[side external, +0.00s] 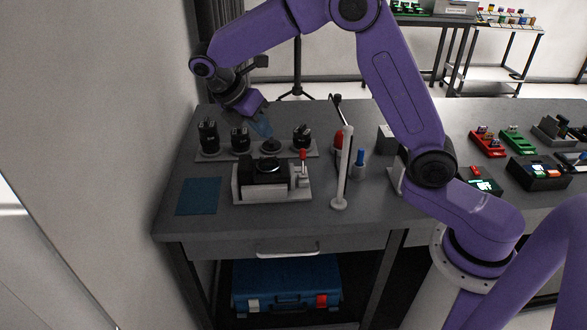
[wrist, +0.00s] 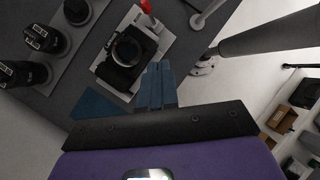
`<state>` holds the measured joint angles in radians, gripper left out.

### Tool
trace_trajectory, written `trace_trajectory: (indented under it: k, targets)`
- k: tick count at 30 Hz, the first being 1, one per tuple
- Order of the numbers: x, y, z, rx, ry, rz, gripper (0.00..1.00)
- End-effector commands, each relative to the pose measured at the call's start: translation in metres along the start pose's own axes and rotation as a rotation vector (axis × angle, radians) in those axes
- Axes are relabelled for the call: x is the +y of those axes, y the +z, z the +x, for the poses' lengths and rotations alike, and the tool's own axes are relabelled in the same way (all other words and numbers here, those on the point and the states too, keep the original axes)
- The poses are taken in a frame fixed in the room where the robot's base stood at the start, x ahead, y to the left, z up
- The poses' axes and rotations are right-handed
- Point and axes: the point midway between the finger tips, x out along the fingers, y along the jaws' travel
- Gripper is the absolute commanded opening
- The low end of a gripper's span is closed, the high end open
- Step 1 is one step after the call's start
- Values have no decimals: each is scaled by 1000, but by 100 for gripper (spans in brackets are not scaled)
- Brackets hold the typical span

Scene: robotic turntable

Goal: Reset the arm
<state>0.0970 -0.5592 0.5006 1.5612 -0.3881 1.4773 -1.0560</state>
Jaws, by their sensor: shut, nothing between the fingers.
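My gripper (side external: 264,129) hangs above the back of the grey workbench, over the lens tray. Its blue fingers are together with nothing between them, as the wrist view also shows (wrist: 157,84). A black camera (side external: 264,168) sits on a light grey base with a red-tipped lever (side external: 303,156). In the wrist view the camera (wrist: 127,52) lies up and left of the fingertips, apart from them. Several black lenses, one of them at the left end (side external: 208,137), stand on a grey tray (side external: 226,154) behind the camera.
A blue mat (side external: 199,196) lies at the bench's front left. A white post (side external: 342,175) stands right of the camera, near red and blue-handled items (side external: 360,158). Small red and green parts (side external: 488,140) sit further right. A blue toolbox (side external: 286,282) is below the bench.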

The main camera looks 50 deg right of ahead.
Motion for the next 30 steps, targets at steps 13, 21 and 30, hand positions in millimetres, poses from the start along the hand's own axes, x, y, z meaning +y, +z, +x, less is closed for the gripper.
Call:
trace_trajectory:
  k: [13,21,30]
  targets:
    - [-113,-27,-1,218,132,202,0]
    - [-192,-31,20,370,139,330,0]
    - [-272,-26,54,522,89,466,0]
